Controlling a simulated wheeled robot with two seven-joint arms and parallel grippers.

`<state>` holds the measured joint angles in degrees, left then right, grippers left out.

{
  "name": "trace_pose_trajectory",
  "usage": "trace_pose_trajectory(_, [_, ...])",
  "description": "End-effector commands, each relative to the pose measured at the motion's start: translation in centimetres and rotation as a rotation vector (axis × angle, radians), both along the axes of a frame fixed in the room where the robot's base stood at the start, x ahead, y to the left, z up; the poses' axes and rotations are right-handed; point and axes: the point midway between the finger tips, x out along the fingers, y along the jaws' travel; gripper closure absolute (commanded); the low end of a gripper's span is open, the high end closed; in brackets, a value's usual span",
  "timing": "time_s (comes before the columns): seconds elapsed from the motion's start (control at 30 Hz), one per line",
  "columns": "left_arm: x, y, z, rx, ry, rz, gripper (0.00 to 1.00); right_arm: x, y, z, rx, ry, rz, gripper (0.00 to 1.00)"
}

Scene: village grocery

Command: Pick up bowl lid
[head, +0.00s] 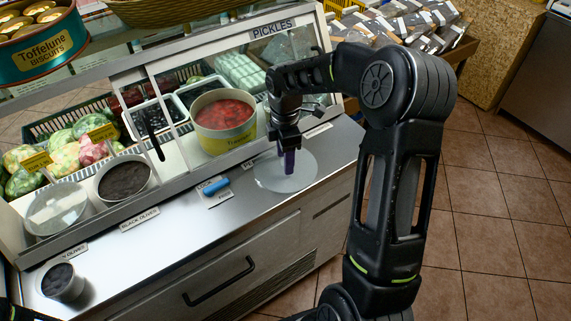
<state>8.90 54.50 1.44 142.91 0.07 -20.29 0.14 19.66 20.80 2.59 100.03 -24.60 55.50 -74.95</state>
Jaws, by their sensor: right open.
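The bowl lid (304,177), a pale, translucent round disc, lies flat on the metal counter at the right end of the pickles display. My right gripper (287,165) points straight down over the middle of the lid. Its jaws are open. A purple part shows at its tip, and I cannot tell if it is a fingertip or a knob on the lid. Whether the gripper touches the lid is hidden. My left gripper is not in view.
Behind the lid stands a yellow-banded bowl (225,119) of red food. A blue item (216,187) lies on a card left of the lid. A cup (62,282) of dark olives stands at the counter's left. The front strip of counter (165,258) is mostly clear.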

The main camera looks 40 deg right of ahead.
Motion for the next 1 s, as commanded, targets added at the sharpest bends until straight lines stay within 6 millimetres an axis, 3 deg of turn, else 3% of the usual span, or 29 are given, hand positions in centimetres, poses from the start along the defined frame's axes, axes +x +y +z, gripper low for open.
trace_pose_trajectory(0.57, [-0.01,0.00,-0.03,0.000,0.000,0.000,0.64,0.02,0.00,-0.03,0.000,-0.001,0.000,0.50])
trace_pose_trajectory(1.0, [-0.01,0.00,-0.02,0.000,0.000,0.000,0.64,0.03,0.01,-0.03,0.000,0.000,0.001,0.85])
